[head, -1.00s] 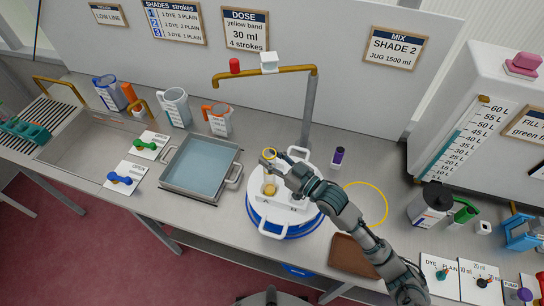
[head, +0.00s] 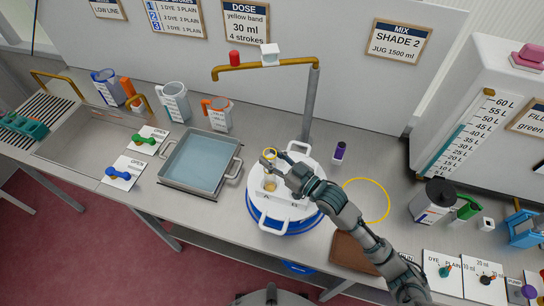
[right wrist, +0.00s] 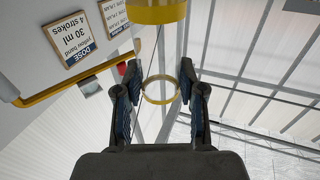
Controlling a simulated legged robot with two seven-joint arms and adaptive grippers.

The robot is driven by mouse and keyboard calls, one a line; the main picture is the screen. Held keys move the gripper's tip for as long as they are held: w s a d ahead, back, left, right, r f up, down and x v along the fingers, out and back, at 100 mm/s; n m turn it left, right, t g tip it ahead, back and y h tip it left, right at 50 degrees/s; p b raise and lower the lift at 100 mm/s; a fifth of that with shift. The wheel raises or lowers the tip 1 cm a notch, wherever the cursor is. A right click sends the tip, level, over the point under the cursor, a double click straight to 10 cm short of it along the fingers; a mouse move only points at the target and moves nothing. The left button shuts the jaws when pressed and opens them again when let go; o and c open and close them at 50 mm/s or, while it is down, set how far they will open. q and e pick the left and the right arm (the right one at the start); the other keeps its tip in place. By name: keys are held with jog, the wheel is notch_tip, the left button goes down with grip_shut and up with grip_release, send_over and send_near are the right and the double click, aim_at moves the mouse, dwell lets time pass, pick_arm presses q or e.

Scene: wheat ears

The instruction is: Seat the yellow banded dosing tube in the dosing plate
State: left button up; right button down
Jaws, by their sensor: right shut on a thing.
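My right gripper (head: 277,158) is shut on the banded dosing tube near its top rim, above the white round vessel. The tube looks clear, with a yellow ring (head: 269,153) at the top and a yellow band (head: 269,186) lower down. In the right wrist view the yellow ring (right wrist: 160,90) lies between the fingers, and the wide yellow band (right wrist: 158,11) shows at the top edge. The white dosing plate (head: 281,203), lettered A and B, lies under the tube. I cannot tell whether the tube's lower end touches the plate. My left gripper is not in view.
A water-filled tray (head: 200,160) is left. A purple-capped bottle (head: 339,152) and yellow circle (head: 366,200) are right, with bare bench around them.

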jog(key=shift+f, duration=0.15)
jog(key=c, duration=0.6)
grip_release()
jog(key=v, duration=1.2)
jog(key=shift+f, duration=0.15)
